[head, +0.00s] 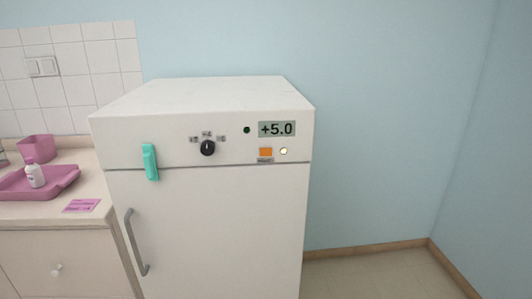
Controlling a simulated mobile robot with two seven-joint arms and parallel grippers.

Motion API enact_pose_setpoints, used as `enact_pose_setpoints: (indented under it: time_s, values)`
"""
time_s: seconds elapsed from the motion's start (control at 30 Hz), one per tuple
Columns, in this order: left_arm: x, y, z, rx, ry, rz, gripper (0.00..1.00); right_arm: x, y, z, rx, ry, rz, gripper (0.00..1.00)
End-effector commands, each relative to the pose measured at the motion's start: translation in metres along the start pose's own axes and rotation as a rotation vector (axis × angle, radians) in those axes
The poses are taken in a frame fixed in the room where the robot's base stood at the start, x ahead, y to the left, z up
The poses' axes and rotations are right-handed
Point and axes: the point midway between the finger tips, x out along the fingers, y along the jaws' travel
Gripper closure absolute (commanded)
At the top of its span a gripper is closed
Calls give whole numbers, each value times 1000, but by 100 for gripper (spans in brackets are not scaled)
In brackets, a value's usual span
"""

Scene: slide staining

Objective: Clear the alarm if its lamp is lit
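A white refrigerator-like cabinet (210,235) stands in the middle of the head view. On its upper panel, a small round lamp (283,151) glows bright yellowish white and looks lit. An orange square button (265,152) is just left of it, with a small label below that is too small to read surely. A display (276,129) above reads +5.0. A dark green round indicator (247,130) left of the display looks unlit. A black knob (207,148) has small labels around it. Neither of my grippers is in view.
A teal latch-like piece (150,162) sits at the panel's left. A grey handle (137,243) is on the door. At left, a counter (60,212) bears a pink tray (68,181), a white bottle (34,175), a pink container (37,148) and a pink card (81,205). The floor at right is clear.

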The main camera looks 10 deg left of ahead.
Motion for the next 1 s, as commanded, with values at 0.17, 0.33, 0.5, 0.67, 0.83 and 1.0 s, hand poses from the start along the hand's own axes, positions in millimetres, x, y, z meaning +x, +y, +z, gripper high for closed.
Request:
enact_pose_setpoints:
  time_s: [0.17, 0.33, 0.5, 0.67, 0.83, 1.0]
  values:
    - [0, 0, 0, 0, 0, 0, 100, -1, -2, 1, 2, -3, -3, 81]
    - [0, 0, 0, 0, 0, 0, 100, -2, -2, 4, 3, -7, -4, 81]
    - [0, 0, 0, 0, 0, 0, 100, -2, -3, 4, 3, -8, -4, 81]
    - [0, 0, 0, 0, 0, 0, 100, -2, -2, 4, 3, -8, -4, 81]
    - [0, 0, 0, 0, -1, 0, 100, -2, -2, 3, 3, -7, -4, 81]
    - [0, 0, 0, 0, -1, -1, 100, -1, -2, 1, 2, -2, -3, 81]
